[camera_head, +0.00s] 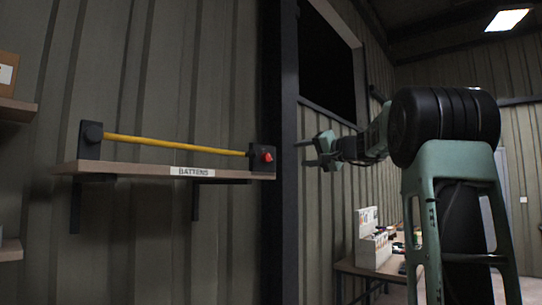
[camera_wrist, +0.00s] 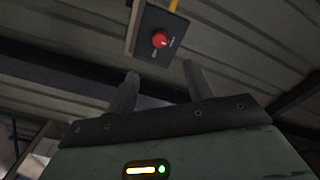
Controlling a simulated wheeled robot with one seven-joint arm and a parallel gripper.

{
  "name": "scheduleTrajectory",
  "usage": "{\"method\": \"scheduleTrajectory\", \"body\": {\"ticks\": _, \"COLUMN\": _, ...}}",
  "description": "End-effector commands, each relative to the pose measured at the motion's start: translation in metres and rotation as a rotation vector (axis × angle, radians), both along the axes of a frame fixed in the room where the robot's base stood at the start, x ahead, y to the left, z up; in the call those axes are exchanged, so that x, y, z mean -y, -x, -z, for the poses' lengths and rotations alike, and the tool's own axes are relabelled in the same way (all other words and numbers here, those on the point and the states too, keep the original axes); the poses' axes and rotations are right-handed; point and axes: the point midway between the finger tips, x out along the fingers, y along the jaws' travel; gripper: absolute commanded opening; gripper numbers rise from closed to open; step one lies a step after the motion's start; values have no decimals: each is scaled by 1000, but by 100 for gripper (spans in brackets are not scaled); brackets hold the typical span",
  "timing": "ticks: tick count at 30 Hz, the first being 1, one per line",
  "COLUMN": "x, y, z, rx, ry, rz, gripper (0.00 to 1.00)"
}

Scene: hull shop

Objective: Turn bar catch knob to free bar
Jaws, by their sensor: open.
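The red catch knob (camera_head: 267,157) sits on a dark block (camera_head: 257,150) at the right end of the shelf. In the wrist view the knob (camera_wrist: 160,40) shows on its dark plate with small lettering, beyond the fingertips. The yellow bar (camera_head: 175,144) runs from a dark block at the left (camera_head: 91,139) to the knob block, and both its ends meet the blocks. My gripper (camera_head: 303,153) is to the right of the knob, apart from it. Its two fingers (camera_wrist: 162,82) are spread with nothing between them.
The wooden shelf (camera_head: 130,169), labelled BATTENS, carries the bar and blocks on the ribbed wall. A dark upright post (camera_head: 280,230) stands between the shelf and the dark opening (camera_head: 327,65). A workbench (camera_head: 352,267) with boxes is at lower right.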

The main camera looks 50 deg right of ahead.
Motion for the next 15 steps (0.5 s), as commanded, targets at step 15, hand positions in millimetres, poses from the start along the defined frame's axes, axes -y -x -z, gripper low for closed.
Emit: {"method": "scheduleTrajectory", "body": {"ticks": 15, "x": -2, "y": -109, "z": -5, "rx": -1, "ry": -3, "rz": -5, "gripper": 51}}
